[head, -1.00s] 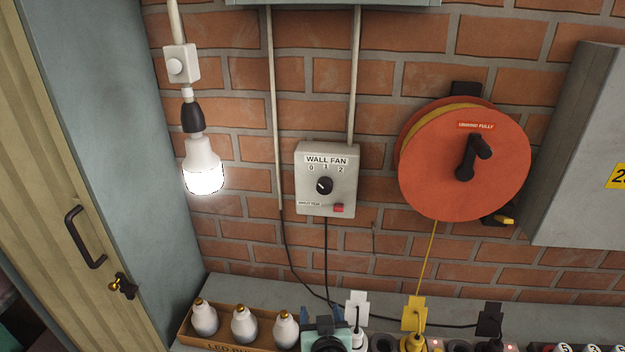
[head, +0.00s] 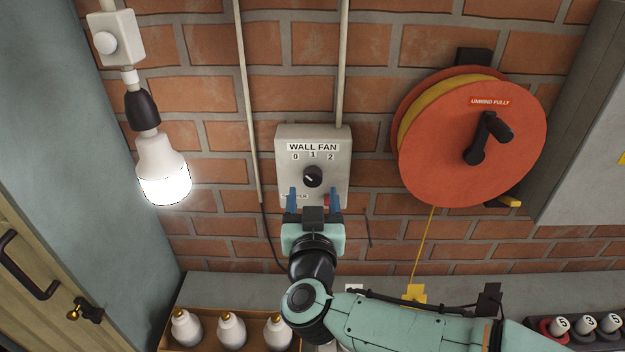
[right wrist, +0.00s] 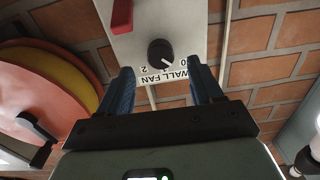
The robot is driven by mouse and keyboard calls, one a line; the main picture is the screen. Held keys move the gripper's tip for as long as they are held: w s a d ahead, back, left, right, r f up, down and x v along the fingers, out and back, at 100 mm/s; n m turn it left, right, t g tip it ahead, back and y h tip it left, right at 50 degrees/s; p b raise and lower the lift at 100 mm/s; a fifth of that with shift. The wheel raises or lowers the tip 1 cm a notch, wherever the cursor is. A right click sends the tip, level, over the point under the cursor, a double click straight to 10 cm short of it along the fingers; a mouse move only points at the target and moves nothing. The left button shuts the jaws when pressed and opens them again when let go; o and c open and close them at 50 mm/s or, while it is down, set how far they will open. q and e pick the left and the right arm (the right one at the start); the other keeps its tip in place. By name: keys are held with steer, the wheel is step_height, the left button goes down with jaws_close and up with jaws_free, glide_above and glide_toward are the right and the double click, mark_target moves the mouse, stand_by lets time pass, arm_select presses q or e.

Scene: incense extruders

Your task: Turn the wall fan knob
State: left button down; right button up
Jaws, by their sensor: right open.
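The wall fan box (head: 285,150) is a pale grey box on the brick wall with labels 0, 1 and 2. Its round black knob (head: 312,177) has a white mark that points up and left, toward the 0. My right gripper (head: 313,198) is open and empty, its two blue fingers pointing up just below the knob in the head view. In the right wrist view the box appears upside down, and the knob (right wrist: 160,53) is beyond and between the fingertips (right wrist: 162,74), apart from them. My left gripper is out of view.
A red button (right wrist: 121,15) is on the same box. An orange cord reel (head: 470,140) hangs to the right, and a lit bulb (head: 163,170) hangs to the left.

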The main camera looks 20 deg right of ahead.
mark_target(313, 181)
steer(key=shift+p+x, duration=0.3)
steer(key=shift+x, duration=2.1)
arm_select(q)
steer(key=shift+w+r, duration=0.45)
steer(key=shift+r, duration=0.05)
arm_select(e)
steer(key=c, duration=1.1)
steer(key=shift+o, duration=0.2)
